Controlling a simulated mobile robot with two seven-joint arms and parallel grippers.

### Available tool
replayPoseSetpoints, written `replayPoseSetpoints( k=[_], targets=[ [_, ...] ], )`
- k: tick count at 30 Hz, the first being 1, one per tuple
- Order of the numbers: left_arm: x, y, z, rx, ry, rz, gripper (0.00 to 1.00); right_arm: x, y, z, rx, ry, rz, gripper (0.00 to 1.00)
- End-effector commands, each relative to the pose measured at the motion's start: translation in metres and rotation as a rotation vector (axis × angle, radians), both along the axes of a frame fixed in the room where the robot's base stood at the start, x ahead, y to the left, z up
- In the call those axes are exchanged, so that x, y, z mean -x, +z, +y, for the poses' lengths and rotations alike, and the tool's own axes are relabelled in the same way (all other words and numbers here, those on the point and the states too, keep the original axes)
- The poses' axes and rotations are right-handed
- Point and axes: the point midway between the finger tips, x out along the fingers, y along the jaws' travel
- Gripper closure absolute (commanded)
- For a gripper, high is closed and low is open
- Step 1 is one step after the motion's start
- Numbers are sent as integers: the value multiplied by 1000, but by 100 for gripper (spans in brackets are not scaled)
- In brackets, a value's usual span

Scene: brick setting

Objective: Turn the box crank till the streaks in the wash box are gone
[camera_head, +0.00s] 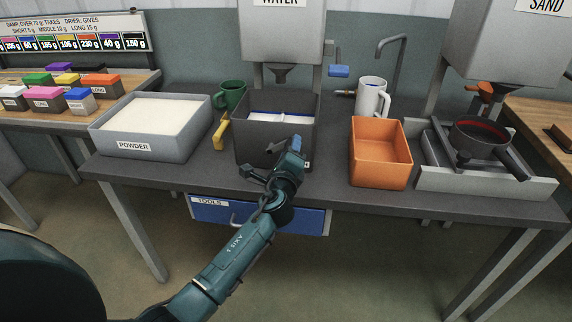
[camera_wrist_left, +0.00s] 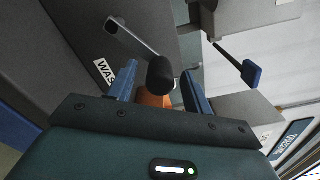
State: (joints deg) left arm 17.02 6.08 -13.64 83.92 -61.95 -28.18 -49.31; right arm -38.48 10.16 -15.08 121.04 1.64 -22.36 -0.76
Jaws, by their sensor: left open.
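The wash box (camera_head: 244,149) is a dark grey open box on the bench, under the water dispenser. In the left wrist view, the box crank (camera_wrist_left: 135,40) is a grey arm on the box's front wall, ending in a black knob (camera_wrist_left: 160,75). My left gripper (camera_head: 296,145) is at the box's front right, covering much of the crank in the head view. It is open, with its blue fingers on either side of the knob. My right gripper is out of view.
A grey powder tray (camera_head: 150,147), green mug (camera_head: 231,94) and yellow handle (camera_head: 222,133) are left of the box. An orange bin (camera_head: 380,168), white jug (camera_head: 371,97) and grey tray with a dark pan (camera_head: 480,138) are right. Bare bench separates box and bin.

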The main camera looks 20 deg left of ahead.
Motion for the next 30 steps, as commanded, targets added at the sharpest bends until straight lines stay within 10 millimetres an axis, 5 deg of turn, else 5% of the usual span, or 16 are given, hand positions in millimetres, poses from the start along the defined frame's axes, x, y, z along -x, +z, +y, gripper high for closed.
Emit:
replayPoseSetpoints(
  k=[15, 30],
  targets=[
    [101, 0, -24, 1, 0, 1, 50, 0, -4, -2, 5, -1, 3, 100],
    [120, 2, -29, 0, 0, -1, 50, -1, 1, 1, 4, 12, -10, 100]
  ],
)
